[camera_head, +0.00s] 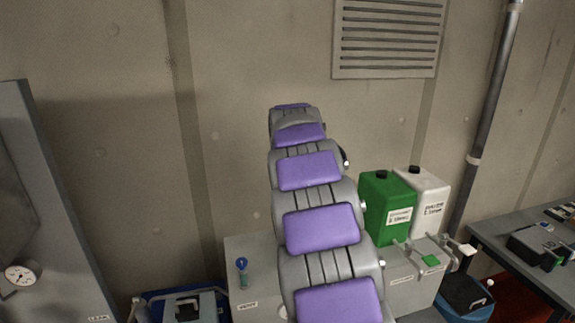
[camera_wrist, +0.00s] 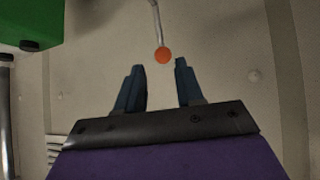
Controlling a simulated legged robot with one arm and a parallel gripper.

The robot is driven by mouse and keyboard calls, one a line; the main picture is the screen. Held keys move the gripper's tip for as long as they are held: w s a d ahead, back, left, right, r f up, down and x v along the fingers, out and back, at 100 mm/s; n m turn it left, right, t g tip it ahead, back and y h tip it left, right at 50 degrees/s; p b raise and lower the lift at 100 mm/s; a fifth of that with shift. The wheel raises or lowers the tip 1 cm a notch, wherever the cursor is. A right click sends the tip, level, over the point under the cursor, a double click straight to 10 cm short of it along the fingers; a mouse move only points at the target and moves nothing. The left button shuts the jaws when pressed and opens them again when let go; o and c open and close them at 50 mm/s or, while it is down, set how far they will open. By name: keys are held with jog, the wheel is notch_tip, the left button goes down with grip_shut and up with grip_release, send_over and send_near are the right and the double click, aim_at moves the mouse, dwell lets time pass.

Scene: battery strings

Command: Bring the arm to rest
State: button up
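My arm stretches away from the bottom middle of the head view, its grey and purple links in a line. Its end hides my gripper there. In the wrist view my gripper (camera_wrist: 160,68) shows two dark blue fingers standing apart. The gripper is open, with nothing clasped between the fingers. An orange ball (camera_wrist: 162,55) on a thin pale rod shows between and just past the fingertips. I cannot tell how far beyond them it is.
A green jug (camera_head: 386,208) and a white jug (camera_head: 428,195) stand right of my arm; the green one also shows in the wrist view (camera_wrist: 30,22). A grey cabinet (camera_head: 45,215) is left, a table (camera_head: 492,240) right. A wall vent (camera_head: 388,38) is behind.

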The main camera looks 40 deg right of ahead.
jog(key=shift+v, duration=0.85)
jog(key=shift+w, duration=0.1)
jog(key=s+a+f+n+g+y+b, duration=0.1)
jog(key=s+a+f+g+y+b, duration=0.1)
jog(key=s+a+f+b, duration=0.65)
jog(key=s+a+f+n+g+y+b, duration=0.2)
jog(key=s+a+f+g+b, duration=0.15)
jog(key=s+a+f, duration=1)
jog(key=s+a+f+n+g+b, duration=0.1)
jog(key=s+a+f+g+b, duration=0.1)
jog(key=s+a+f+b, duration=0.2)
jog(key=s+a+f+n+g+y+b, duration=0.1)
jog(key=s+a+f+b, duration=0.3)
jog(key=s+a+f, duration=0.6)
jog(key=s+f+n+g, duration=0.1)
jog(key=s+f, duration=0.3)
jog(key=s, duration=0.4)
jog(key=shift+s+f+y, duration=0.2)
jog(key=shift+f+y, duration=0.1)
jog(key=shift+f, duration=0.05)
